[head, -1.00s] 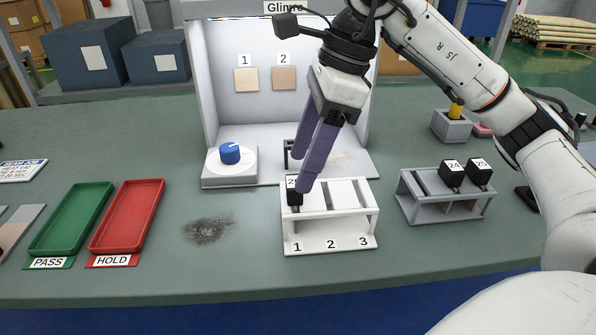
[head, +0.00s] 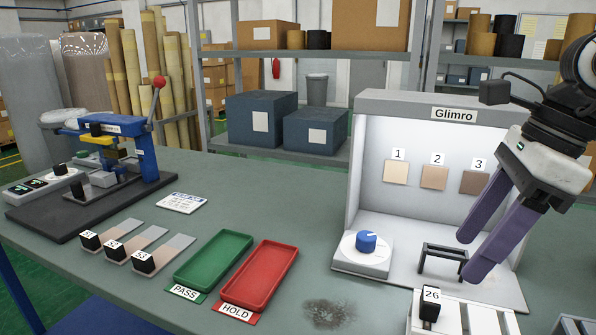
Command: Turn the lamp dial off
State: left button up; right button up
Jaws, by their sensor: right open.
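The lamp dial (head: 367,241) is a blue knob with a white pointer line on a pale base, at the left front inside the light booth (head: 353,160) labelled Glimro. The booth's inside looks lit. My right gripper (head: 470,258) has purple fingers, spread apart and empty, in front of the booth's right side. It is well to the right of the dial and not touching it. My left gripper is not in view.
A black stand (head: 443,252) is on the booth floor between dial and gripper. A white rack (head: 450,318) with a block marked 26 stands in front. Green (head: 214,261) and red trays (head: 260,276) lie left. A blue press (head: 120,128) stands far left.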

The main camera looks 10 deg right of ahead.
aim_at(366, 241)
jog(key=k, duration=1)
